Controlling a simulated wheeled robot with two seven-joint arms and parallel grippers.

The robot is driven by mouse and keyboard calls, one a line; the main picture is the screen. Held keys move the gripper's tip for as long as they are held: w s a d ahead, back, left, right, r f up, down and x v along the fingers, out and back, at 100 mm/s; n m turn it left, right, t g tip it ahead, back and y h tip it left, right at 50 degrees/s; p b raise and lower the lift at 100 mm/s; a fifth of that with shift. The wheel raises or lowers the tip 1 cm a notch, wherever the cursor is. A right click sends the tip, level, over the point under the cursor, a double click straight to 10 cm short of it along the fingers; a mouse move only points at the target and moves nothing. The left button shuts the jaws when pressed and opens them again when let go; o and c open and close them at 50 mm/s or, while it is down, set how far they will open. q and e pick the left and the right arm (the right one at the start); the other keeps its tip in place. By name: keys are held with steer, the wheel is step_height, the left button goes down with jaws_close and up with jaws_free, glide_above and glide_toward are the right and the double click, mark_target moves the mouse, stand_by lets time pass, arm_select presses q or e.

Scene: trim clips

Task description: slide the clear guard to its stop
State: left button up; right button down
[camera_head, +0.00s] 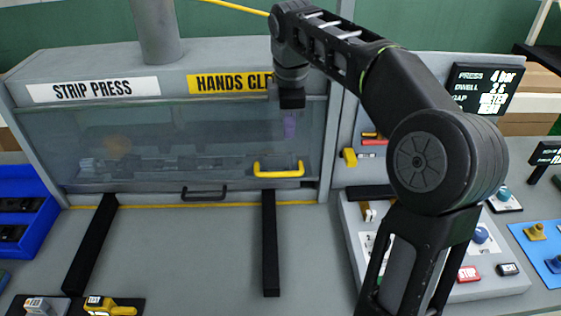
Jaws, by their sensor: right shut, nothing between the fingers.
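The clear guard (150,140) is a see-through panel on the front of the strip press (60,75). It spans the press opening, and dim parts show behind it. A yellow handle (279,170) is at its lower right, and a black handle (204,192) is at its bottom edge. My right gripper (291,101) is shut and empty, pointing down in front of the guard's upper right, above the yellow handle and apart from it. I cannot tell whether it touches the panel. My left gripper is not in view.
Two black rails (271,245) run forward on the grey table from below the press. A blue bin (38,235) stands at the left. A control box (500,285) with buttons is at the right, partly behind my right arm. The table between the rails is clear.

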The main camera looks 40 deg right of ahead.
steer(key=shift+w+d+f, duration=0.1)
steer(key=shift+f, duration=0.1)
steer(key=b, duration=0.7)
glide_toward(287, 172)
steer(key=f, duration=0.2)
steer(key=f+p, duration=0.1)
steer(key=f, duration=0.1)
steer(key=w+f, duration=0.1)
steer(key=f, duration=0.1)
steer(key=shift+d+f, duration=0.35)
